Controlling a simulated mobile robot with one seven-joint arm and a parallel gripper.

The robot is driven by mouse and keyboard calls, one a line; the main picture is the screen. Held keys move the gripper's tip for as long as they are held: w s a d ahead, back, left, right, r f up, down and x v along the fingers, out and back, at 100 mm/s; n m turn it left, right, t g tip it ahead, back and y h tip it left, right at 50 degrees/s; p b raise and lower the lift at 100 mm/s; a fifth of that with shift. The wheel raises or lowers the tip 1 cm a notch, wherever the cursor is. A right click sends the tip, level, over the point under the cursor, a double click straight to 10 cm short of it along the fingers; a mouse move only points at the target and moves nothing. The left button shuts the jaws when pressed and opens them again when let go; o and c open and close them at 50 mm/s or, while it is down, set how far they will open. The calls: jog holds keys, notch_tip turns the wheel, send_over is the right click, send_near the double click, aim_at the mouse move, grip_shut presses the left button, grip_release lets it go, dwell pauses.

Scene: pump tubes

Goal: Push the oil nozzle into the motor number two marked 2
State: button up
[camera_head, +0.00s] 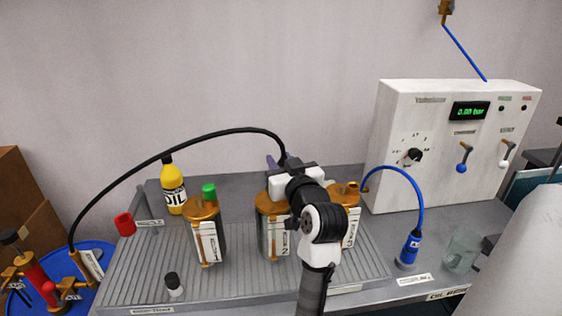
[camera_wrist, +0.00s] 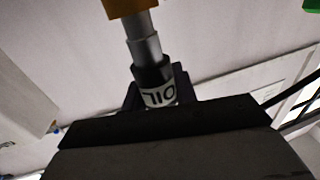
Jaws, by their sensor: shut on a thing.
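Motor number two (camera_head: 270,232) is a metal can with a brass-coloured top and a label, in the middle of the ribbed tray; my arm partly covers it. My gripper (camera_head: 284,164) is above and behind its top. In the wrist view, my gripper (camera_wrist: 155,95) is shut on the oil nozzle (camera_wrist: 145,55), whose collar reads OIL. Its stepped grey tip points at a brass-coloured part (camera_wrist: 130,6) cut off by the picture edge; they look touching or nearly so, and I cannot tell whether the tip is inside. In the head view the nozzle is mostly hidden.
The black hose (camera_head: 165,155) arches from the oil pump (camera_head: 38,278) to my gripper. Motor one (camera_head: 207,235) stands left and another motor (camera_head: 350,215) right. The oil bottle (camera_head: 173,190) is behind; a blue nozzle (camera_head: 409,248) and the control box (camera_head: 440,140) are right.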

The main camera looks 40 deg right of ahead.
jog(key=shift+f+b, duration=0.45)
jog(key=shift+f, duration=0.25)
jog(key=o, duration=1.1)
jog(key=b+v, duration=0.3)
jog(key=v, duration=1)
jog(key=shift+s, duration=0.4)
jog(key=shift+a, duration=0.1)
